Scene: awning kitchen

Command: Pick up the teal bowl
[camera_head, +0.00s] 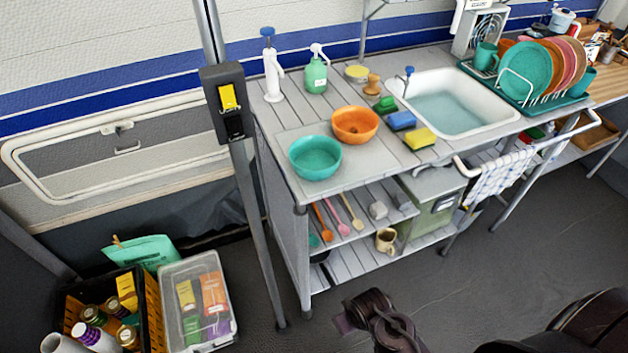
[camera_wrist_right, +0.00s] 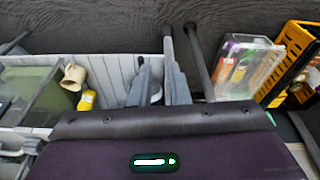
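The teal bowl (camera_head: 315,157) stands upright on the front left corner of the grey slatted counter, in the head view. It looks empty. An orange bowl (camera_head: 355,125) stands just behind it to the right. I cannot make out the teal bowl in the right wrist view. My right gripper (camera_wrist_right: 159,72) shows in that view as two grey fingers with a narrow gap between them. It is open and holds nothing that I can see. Dark parts of my arm show at the bottom of the head view, apart from the bowl. My left gripper is not in view.
Sponges (camera_head: 402,121), a sink (camera_head: 452,105), a green soap bottle (camera_head: 315,73) and a white pump bottle (camera_head: 272,75) are on the counter (camera_head: 330,189). A grey pole (camera_head: 254,215) stands left of it. A clear bin (camera_head: 197,300) and a crate sit on the floor.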

